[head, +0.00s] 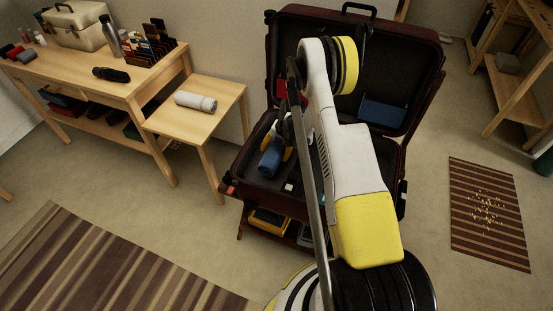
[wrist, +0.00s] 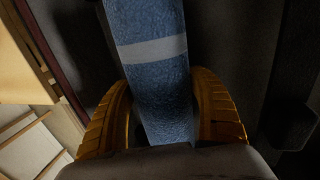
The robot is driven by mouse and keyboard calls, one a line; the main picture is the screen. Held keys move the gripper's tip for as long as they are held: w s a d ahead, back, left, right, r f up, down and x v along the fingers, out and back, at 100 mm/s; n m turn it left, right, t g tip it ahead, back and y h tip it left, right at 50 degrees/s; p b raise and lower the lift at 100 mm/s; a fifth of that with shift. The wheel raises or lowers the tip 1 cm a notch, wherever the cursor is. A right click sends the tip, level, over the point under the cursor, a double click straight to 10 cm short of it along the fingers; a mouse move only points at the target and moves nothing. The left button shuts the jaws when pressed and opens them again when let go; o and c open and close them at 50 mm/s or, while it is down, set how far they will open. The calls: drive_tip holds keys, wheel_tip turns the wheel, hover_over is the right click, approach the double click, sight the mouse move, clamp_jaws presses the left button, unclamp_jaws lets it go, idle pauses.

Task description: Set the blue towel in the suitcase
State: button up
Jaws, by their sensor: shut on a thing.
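The blue towel (head: 270,160) is rolled up, and in the wrist view (wrist: 158,85) it shows a pale band around it. My gripper (wrist: 162,110) has its two yellow fingers on either side of the towel and is shut on it. In the head view my gripper (head: 275,143) is partly hidden behind my arm. The towel is over the left part of the open suitcase (head: 232,187). I cannot tell whether it touches the suitcase floor. The suitcase is dark with a reddish edge, and its lid stands up at the back.
A rolled white towel (head: 195,102) lies on a small wooden table (head: 225,98) left of the suitcase. A longer bench (head: 135,85) holds a bottle, a case and other items. A blue item (head: 383,113) sits in the lid. Striped rugs lie on the floor at both sides.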

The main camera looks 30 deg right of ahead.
drive_tip(key=shift+f+b, duration=0.3)
drive_tip(key=shift+f, duration=0.85)
drive_tip(key=shift+f, duration=0.2)
drive_tip(key=o, duration=1.4)
drive_tip(key=shift+r, duration=0.1)
